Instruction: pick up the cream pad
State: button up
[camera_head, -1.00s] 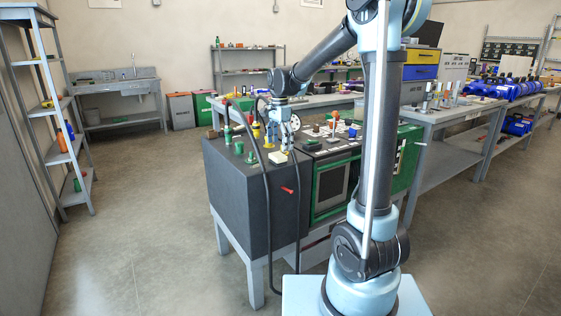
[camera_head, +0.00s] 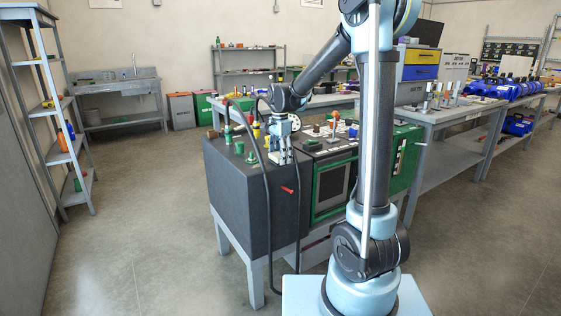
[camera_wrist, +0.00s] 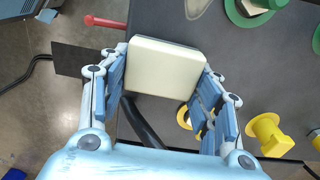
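The cream pad (camera_wrist: 166,67) is a pale rounded block on the dark cart top, seen in the wrist view. My gripper (camera_wrist: 164,75) is lowered over it, one finger on its left side and one on its right. The fingers are apart with the pad between their tips. Any gap at the sides is very small, and I cannot tell whether they touch it. In the head view my gripper (camera_head: 281,157) is at the cart top near its front edge and hides most of the pad.
The cart (camera_head: 232,182) carries green fittings (camera_head: 239,148) left of my gripper and knobs to its right. In the wrist view a yellow fitting (camera_wrist: 268,134) is right of the fingers and a red handle (camera_wrist: 104,22) at upper left. A black cable (camera_head: 266,200) hangs down the front.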

jog(key=shift+c, duration=0.7)
notch_tip(320, 180, up, 10)
